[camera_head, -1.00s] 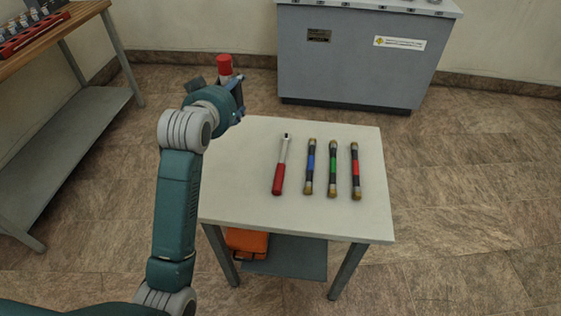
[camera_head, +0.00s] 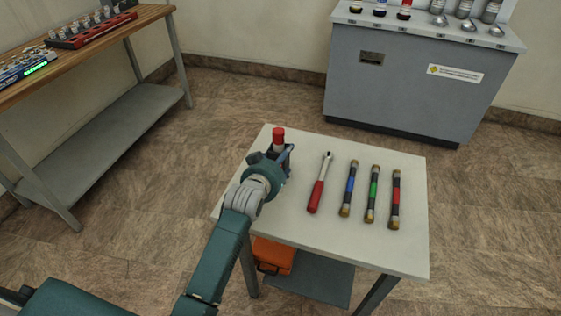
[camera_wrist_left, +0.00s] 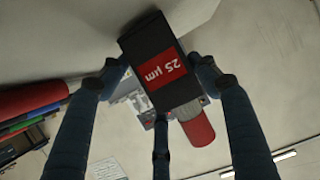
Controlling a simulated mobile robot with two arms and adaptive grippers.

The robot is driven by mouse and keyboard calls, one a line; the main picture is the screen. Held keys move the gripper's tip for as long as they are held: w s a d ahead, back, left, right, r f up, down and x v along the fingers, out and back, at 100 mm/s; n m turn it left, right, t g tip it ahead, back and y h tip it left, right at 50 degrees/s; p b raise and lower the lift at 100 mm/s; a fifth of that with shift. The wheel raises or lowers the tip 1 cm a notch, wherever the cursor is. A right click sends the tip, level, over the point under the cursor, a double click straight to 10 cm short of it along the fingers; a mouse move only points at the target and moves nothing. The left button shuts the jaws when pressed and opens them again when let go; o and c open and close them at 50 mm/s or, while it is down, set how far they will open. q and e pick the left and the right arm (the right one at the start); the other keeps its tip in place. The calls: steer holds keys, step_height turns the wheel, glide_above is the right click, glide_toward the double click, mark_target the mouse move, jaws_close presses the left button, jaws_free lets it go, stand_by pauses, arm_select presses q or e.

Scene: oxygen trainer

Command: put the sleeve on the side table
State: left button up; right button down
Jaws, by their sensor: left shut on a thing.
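The sleeve (camera_head: 278,137), with a red end, is upright over the far left corner of the pale side table (camera_head: 350,247). My left gripper (camera_head: 284,158) is shut around it and hides part of its body. In the left wrist view, the sleeve (camera_wrist_left: 143,47) is dark with a red "25 µm" label and sits between the fingers (camera_wrist_left: 161,88). I cannot tell whether its base touches the tabletop. My right gripper is not in view.
A red-handled ratchet (camera_head: 319,184) and blue, green and red banded tools (camera_head: 349,188) lie right of the gripper. An orange case (camera_head: 273,256) is on the lower shelf. A grey cabinet (camera_head: 400,100) and a wooden bench (camera_head: 95,52) stand behind.

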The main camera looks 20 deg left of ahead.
arm_select(q)
steer(key=shift+f, duration=0.35)
steer(key=o, duration=1.2)
steer(key=v, duration=1.2)
steer(key=shift+f, duration=0.1)
